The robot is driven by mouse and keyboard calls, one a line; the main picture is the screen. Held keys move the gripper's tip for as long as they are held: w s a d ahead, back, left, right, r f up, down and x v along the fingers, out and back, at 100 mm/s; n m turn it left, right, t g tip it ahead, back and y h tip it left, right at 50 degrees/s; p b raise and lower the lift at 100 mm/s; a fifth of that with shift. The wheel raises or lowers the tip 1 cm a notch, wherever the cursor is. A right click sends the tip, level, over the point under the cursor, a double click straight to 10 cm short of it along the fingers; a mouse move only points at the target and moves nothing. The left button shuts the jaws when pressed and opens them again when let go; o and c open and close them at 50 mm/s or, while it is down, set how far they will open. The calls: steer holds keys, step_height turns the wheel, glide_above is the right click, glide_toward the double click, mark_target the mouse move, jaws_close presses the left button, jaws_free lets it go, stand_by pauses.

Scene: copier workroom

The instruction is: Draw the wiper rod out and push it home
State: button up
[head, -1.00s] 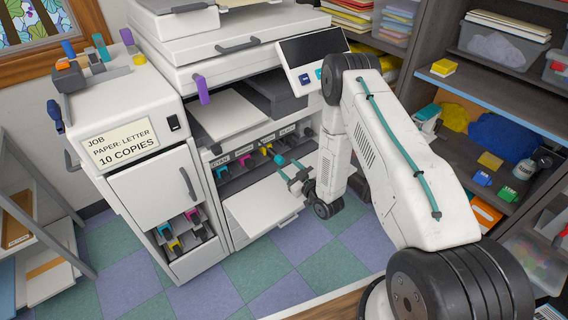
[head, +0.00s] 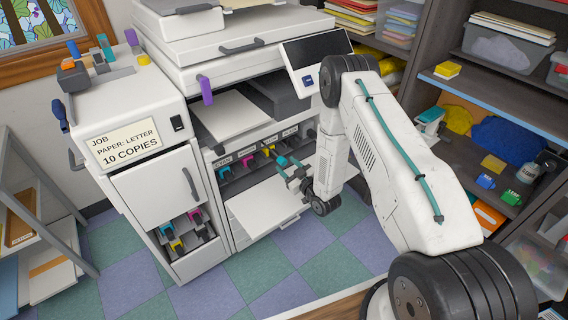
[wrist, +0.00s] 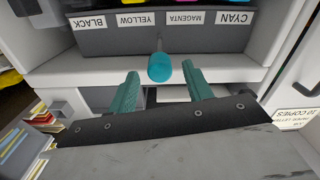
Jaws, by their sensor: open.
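The wiper rod (wrist: 160,67) shows as a teal rounded knob in the wrist view, with a thin stem behind it at the toner bay front, below the inverted YELLOW and MAGENTA labels. My gripper (wrist: 161,77) has its two teal fingers spread, one on each side of the knob. I cannot tell whether the fingertips reach fully past the knob or touch it; it appears free. In the head view my gripper (head: 293,170) is at the front of the copier's open toner bay, and the knob is hard to separate from the fingers there.
A white front door or shelf (head: 262,207) lies lowered under the bay, close below my gripper. Coloured toner cartridges (head: 249,162) sit in a row at left of it. Dark shelving (head: 490,93) stands to the right. The tiled floor (head: 205,297) in front is clear.

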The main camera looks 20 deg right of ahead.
mark_target(285, 163)
steer(key=shift+x, duration=1.85)
